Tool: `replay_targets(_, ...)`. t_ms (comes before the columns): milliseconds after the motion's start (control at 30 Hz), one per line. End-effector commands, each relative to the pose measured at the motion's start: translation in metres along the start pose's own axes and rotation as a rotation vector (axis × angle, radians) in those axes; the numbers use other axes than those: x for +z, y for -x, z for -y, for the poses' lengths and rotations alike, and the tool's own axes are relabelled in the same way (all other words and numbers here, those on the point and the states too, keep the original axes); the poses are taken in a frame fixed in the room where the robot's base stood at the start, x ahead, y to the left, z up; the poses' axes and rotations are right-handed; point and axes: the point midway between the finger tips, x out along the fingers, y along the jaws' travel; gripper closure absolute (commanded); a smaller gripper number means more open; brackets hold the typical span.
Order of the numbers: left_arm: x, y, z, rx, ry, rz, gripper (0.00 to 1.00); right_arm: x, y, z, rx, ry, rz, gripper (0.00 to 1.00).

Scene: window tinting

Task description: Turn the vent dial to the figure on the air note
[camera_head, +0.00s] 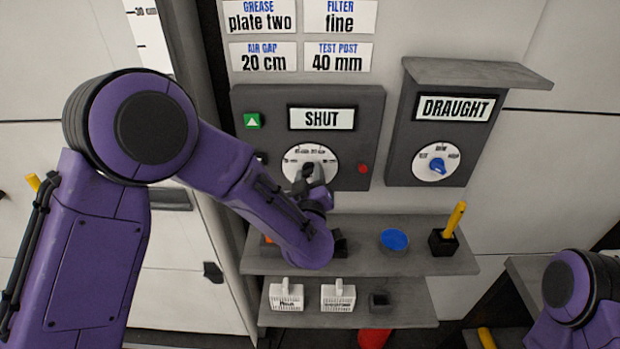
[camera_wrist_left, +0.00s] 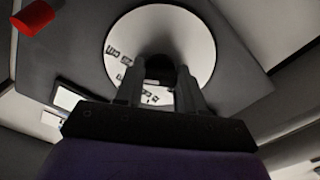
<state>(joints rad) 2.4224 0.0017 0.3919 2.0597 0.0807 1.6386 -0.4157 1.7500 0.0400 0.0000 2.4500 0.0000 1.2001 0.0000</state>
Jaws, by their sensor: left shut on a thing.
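The air note (camera_head: 264,57) is a white card reading "AIR GAP 20 cm". Below it, a grey panel bears a round white dial (camera_head: 327,160) with small figures along its upper edge, under a sign reading "SHUT" (camera_head: 321,118). My left gripper (camera_head: 309,178) is at the dial's middle, shut on its dark knob (camera_wrist_left: 159,68), which the fingers largely hide. In the left wrist view the dial face (camera_wrist_left: 196,45) shows several figures in cm, partly behind the fingers. I cannot tell which figure the knob points to. Only part of my right arm shows at lower right.
A "DRAUGHT" panel (camera_head: 399,150) with a blue-knobbed dial (camera_head: 437,165) stands to the right under a small ledge. A red button (camera_head: 363,169) and green triangle button (camera_head: 252,121) flank the dial. The shelf below (camera_head: 350,262) holds a blue disc (camera_head: 394,239) and a yellow-handled tool (camera_head: 455,217).

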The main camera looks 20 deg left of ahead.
Motion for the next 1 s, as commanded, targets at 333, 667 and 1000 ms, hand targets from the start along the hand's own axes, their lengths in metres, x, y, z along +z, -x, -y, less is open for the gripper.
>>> replay_targets(333,0.003,0.000,0.001,0.001,0.283,0.000,0.92,0.009,-0.022,0.002,0.000,0.000,0.000,0.57)
replay_targets(667,0.003,0.000,0.001,0.000,0.526,0.000,0.92,0.016,-0.039,0.004,0.000,0.000,0.000,0.57)
replay_targets(1000,0.001,0.001,0.000,-0.001,0.652,0.001,0.92,0.019,-0.047,0.004,0.000,0.000,0.000,0.57)
